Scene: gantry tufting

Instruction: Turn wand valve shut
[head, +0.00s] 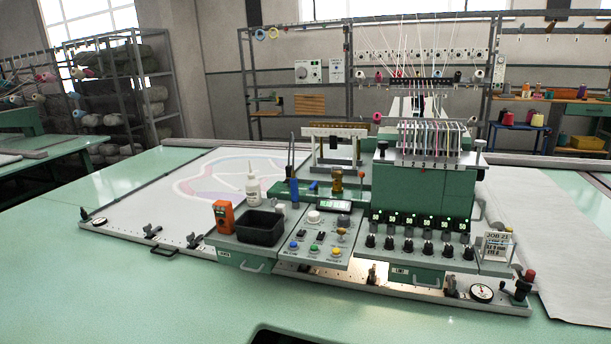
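I cannot tell for sure which fitting is the wand valve. A dark fitting with a red cap (524,284) stands at the right front corner of the machine's front rail, beside a round gauge (482,293). A small blue handle (313,186) shows on the green deck behind the control panel. Both are too small to tell whether they are turned open or shut. My gripper is not in view, and nothing in the frame shows it touching the machine.
The tufting machine (425,197) stands mid-table with a control panel (315,240), a black tray (261,228), an orange device (223,217) and a white bottle (253,189). White cloth (570,240) lies at right. The green tabletop (130,285) is clear at the front left.

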